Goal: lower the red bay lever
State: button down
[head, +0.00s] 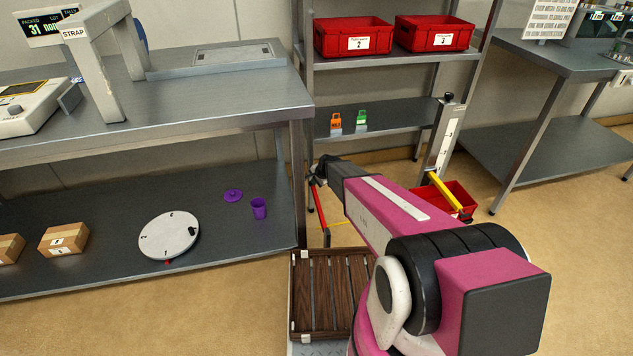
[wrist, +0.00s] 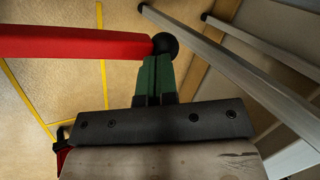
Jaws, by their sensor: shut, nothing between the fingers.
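The red lever (wrist: 75,43) crosses the upper left of the wrist view and ends in a black ball knob (wrist: 165,43). My gripper (wrist: 156,62) is shut, its green fingers together and empty. The fingertips are right at the knob in the picture; I cannot tell whether they touch it. In the head view, part of the red lever (head: 319,200) shows below the end of my arm, slanting down to the right. My arm hides much of its mount.
A yellow lever (head: 445,191) and a red bin (head: 458,199) are right of my arm, near an upright scale post (head: 446,140). A steel bench (head: 200,115) stands left, a rack with red bins (head: 353,37) behind. A slatted wooden tray (head: 322,290) is below.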

jog(key=shift+g, duration=0.8)
jog(key=f, duration=0.2)
jog(key=w+f, duration=0.1)
jog(key=f, duration=0.1)
jog(key=w+f, duration=0.1)
jog(key=f, duration=0.1)
jog(key=shift+a, duration=0.2)
jog(key=shift+f, duration=0.35)
jog(key=shift+s, duration=0.1)
